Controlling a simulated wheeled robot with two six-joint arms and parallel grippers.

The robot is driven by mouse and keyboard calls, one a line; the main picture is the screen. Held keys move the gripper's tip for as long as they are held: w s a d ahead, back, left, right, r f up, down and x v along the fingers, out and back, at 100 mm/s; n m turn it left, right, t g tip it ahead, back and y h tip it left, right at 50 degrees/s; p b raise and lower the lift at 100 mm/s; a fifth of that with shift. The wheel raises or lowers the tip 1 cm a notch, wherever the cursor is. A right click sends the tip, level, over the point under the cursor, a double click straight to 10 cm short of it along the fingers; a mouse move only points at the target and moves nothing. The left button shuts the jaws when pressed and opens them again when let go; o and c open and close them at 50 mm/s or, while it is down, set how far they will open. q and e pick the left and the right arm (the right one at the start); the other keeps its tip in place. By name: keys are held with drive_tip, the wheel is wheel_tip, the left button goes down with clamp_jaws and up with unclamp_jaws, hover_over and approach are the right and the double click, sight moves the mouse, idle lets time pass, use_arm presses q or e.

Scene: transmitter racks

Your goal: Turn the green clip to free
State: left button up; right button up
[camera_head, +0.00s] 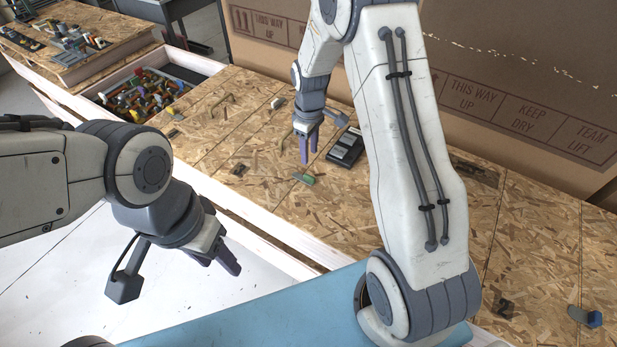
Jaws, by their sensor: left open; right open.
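The small green clip (307,179) lies on the wooden board worktop (265,195), near the middle of the view. Its exact setting is too small to read. My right gripper (308,158) points down just above and behind the clip, with its fingers apart from it as far as I can tell. It is open and holds nothing that I can see. My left gripper (228,262) is open and empty, low at the left, in front of the worktop's front edge and away from the clip.
A black device (345,148) sits right of my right gripper. A tall cardboard box (530,75) closes off the back. A bin of mixed coloured parts (190,75) is at the upper left. A blue clip (585,317) and small dark fittings (239,169) are on the worktop.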

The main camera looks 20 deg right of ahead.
sight(309, 176)
wheel_tip(309, 176, down, 10)
drive_tip(key=shift+f, duration=0.1)
idle(0.4)
drive_tip(key=shift+c, duration=0.3)
clamp_jaws()
